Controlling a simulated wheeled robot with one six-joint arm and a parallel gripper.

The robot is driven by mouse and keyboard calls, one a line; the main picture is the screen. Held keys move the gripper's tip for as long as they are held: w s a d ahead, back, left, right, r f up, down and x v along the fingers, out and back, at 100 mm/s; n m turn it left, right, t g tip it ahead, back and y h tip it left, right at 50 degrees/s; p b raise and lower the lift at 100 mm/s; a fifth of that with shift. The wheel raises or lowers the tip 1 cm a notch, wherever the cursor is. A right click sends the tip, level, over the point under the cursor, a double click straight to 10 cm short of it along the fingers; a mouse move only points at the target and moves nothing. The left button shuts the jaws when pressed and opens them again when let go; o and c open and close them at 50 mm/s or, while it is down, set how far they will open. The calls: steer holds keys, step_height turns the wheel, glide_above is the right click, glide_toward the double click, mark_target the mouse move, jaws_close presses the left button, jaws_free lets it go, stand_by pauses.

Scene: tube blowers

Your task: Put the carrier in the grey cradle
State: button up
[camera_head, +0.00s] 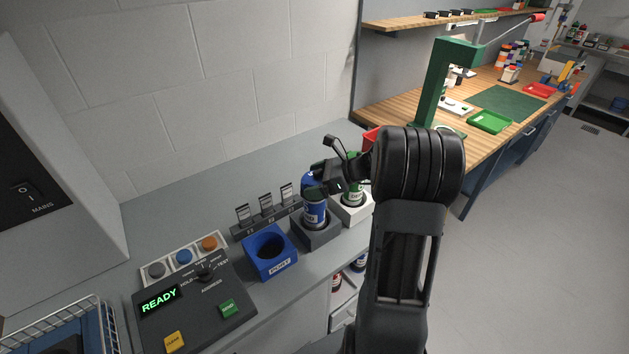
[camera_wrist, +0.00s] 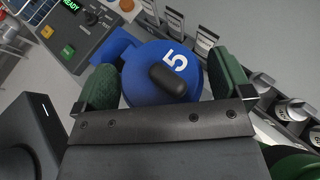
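A blue carrier (camera_head: 314,208) with a light label stands at the grey cradle (camera_head: 322,237), its lower end in or just over the opening; whether it is fully seated I cannot tell. In the wrist view its blue cap (camera_wrist: 140,72) shows a white 5 and a black knob. My gripper (camera_head: 325,180) is at the carrier's top. In the wrist view, the green pads of my gripper (camera_wrist: 165,82) lie on both sides of the cap, very close to it. Whether they press on it is not clear.
An empty blue cradle (camera_head: 250,262) stands left of the grey one. A white cradle (camera_head: 352,213) with a green carrier (camera_head: 353,190) stands just right of it. Small upright tags (camera_head: 266,203) stand behind. A control panel (camera_head: 180,322) reading READY is at front left.

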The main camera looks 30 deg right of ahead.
steer(key=shift+r, duration=0.1)
steer(key=shift+d+r, duration=0.1)
steer(key=shift+r, duration=0.05)
steer(key=b+v, duration=0.1)
steer(key=v, duration=1)
steer(key=s+a+n+g+h, duration=0.1)
steer(key=s+a+n+h, duration=0.2)
steer(key=a+n, duration=0.3)
steer(key=s+a+n+g+h, duration=0.1)
steer(key=s+a+n+h, duration=0.3)
steer(key=n, duration=0.6)
steer(key=s+a+f+n+h, duration=0.1)
steer(key=s+a+n+h, duration=0.2)
steer(key=s+a+n, duration=0.4)
steer(key=shift+s+a+f+n+g+h, duration=0.1)
steer(key=shift+a+n+g+h, duration=0.25)
steer(key=shift+a+n, duration=0.55)
